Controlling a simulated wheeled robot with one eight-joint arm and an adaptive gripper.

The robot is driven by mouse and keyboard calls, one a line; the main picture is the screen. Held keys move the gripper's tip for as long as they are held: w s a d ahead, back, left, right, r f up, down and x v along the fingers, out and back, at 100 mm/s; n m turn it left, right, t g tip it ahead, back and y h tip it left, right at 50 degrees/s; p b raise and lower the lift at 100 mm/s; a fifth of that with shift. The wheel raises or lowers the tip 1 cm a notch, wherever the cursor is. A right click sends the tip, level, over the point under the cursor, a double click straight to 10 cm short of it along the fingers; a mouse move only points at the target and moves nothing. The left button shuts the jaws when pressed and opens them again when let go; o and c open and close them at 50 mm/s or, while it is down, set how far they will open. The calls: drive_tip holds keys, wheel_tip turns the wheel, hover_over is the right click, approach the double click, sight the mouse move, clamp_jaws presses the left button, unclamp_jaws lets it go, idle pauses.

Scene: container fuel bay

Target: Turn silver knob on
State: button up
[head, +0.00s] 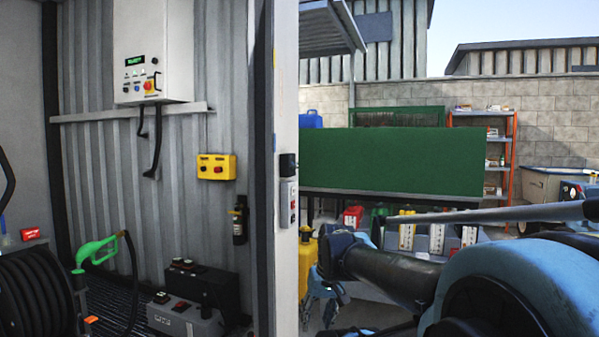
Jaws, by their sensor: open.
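A white control box (153,50) hangs high on the corrugated wall at the left. The parts are too small for me to tell which is the silver knob. My arm reaches in from the lower right. My gripper (322,290) is at its end, low in the middle, small and partly unclear. It is open, outside the doorpost and well apart from the box.
The doorpost (285,120) stands between my gripper and the box. A yellow button box (216,167) is on the wall below. A green panel (390,160) stands outside.

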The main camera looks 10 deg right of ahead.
drive_tip(key=w+a+r+t+y, duration=0.1)
drive_tip(key=w+a+r+y, duration=0.4)
drive_tip(key=w+r, duration=0.5)
drive_tip(key=n+t+y, duration=0.1)
drive_tip(key=t+y, duration=0.8)
drive_tip(key=t, duration=0.2)
approach(296, 165)
drive_tip(key=w+x, duration=0.1)
drive_tip(key=x, duration=0.7)
drive_tip(key=shift+d+f, duration=0.35)
drive_tip(key=shift+w, duration=0.15)
drive_tip(key=shift+c, duration=0.4)
clamp_jaws()
